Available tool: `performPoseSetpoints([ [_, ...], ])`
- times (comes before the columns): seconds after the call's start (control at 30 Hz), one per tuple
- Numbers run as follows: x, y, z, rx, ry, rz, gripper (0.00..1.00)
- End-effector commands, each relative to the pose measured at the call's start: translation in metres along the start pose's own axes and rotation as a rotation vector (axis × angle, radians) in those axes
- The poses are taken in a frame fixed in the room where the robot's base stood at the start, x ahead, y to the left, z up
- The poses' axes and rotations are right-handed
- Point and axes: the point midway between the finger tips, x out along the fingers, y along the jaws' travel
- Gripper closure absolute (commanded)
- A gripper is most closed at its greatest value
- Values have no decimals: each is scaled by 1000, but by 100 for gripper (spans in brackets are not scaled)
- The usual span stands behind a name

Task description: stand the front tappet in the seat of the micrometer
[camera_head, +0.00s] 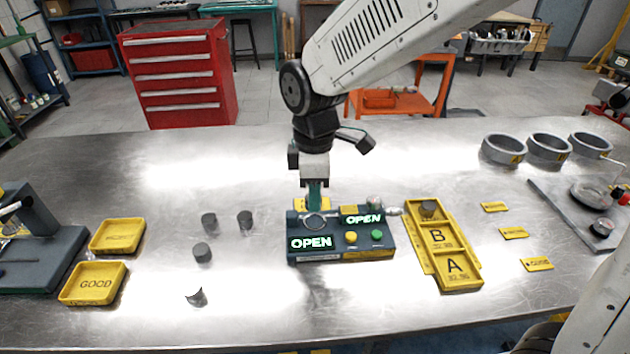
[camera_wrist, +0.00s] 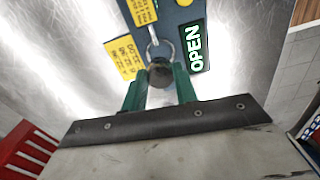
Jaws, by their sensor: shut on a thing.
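My gripper (camera_head: 315,203) is above the left back part of the blue measuring block (camera_head: 320,256), pointing down. In the wrist view its green fingers (camera_wrist: 160,88) are shut on a dark round tappet (camera_wrist: 160,72). A metal ring (camera_head: 314,222) on the block lies close by the held tappet; I cannot tell whether they touch. The block has two lit displays reading OPEN, and a metal micrometer thimble (camera_head: 394,211) sticks out at its right. Several dark pieces stand on the table to the left, the nearest (camera_head: 196,296) with a curved, bright-looking top.
Yellow trays, one marked GOOD (camera_head: 93,296), lie at the left. A yellow lettered rack (camera_head: 456,282) stands right of the block, a dark tappet (camera_head: 428,208) in its far compartment. Grey rings (camera_head: 503,150) sit at the back right.

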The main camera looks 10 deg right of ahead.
Motion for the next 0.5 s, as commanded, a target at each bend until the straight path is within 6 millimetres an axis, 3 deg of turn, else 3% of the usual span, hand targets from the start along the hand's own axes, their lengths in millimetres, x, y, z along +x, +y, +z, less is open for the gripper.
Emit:
performPoseSetpoints([
  [0.5, 35, 0, 0, -1, 0, -1, 93],
])
